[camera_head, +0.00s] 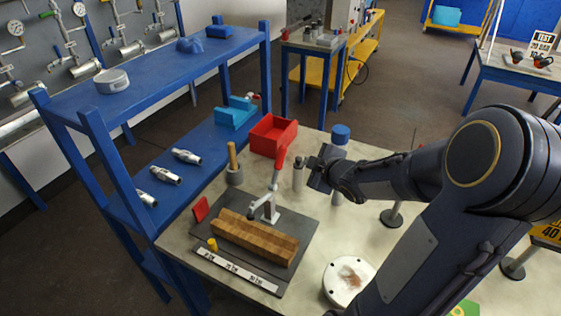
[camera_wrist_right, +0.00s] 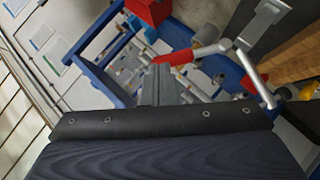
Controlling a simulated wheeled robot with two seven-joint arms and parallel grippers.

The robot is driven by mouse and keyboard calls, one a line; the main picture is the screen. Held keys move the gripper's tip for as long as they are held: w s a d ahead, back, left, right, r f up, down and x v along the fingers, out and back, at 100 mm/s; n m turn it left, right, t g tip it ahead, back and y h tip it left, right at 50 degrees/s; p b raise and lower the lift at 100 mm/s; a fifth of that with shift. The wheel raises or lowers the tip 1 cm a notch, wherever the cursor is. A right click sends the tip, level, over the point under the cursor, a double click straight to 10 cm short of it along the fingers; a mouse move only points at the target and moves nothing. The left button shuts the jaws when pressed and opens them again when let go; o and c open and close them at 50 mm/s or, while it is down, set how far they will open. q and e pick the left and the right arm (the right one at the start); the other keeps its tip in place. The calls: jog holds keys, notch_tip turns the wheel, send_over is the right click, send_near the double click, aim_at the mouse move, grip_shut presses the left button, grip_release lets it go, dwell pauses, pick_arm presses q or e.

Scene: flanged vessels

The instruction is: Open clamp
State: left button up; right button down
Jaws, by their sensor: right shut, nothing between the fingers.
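The toggle clamp (camera_head: 266,208) is grey metal and stands on the dark board behind a striped wooden block. Its red handle (camera_head: 279,163) points upward, leaning slightly right. In the right wrist view its metal linkage (camera_wrist_right: 248,68) shows at upper right, with the red handle (camera_wrist_right: 172,58) near the fingertips. My right gripper (camera_head: 314,170) is shut and empty, to the right of the handle; it also shows in the wrist view (camera_wrist_right: 161,72). A small gap appears between gripper and handle in the head view. My left gripper is not in view.
The wooden block (camera_head: 254,238) lies along the board (camera_head: 300,222). A red bin (camera_head: 272,136), a grey cylinder (camera_head: 298,175) and a wooden-handled tool (camera_head: 234,165) stand nearby. A blue-topped post (camera_head: 340,134) is behind my gripper. A white round flange (camera_head: 347,283) lies at the front.

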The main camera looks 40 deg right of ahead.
jog(key=s+a+r+n+t+y, duration=0.2)
jog(key=a+n+y, duration=0.15)
jog(key=a, duration=0.25)
send_over(278, 166)
jog(key=s+a, duration=0.2)
jog(key=a, duration=0.2)
notch_tip(278, 166, down, 3)
jog(key=shift+h, duration=0.25)
jog(key=shift+w+d+f+p, duration=0.1)
jog(key=shift+d+f+p, duration=0.2)
jog(key=shift+d, duration=0.35)
jog(key=shift+w+d+f+p, duration=0.1)
jog(key=shift+d+f+p, duration=0.2)
jog(key=shift+d, duration=0.35)
jog(key=shift+w+d+f+p, duration=0.15)
jog(key=shift+d+f, duration=0.2)
jog(key=shift+d, duration=0.3)
jog(key=shift+d, duration=0.1)
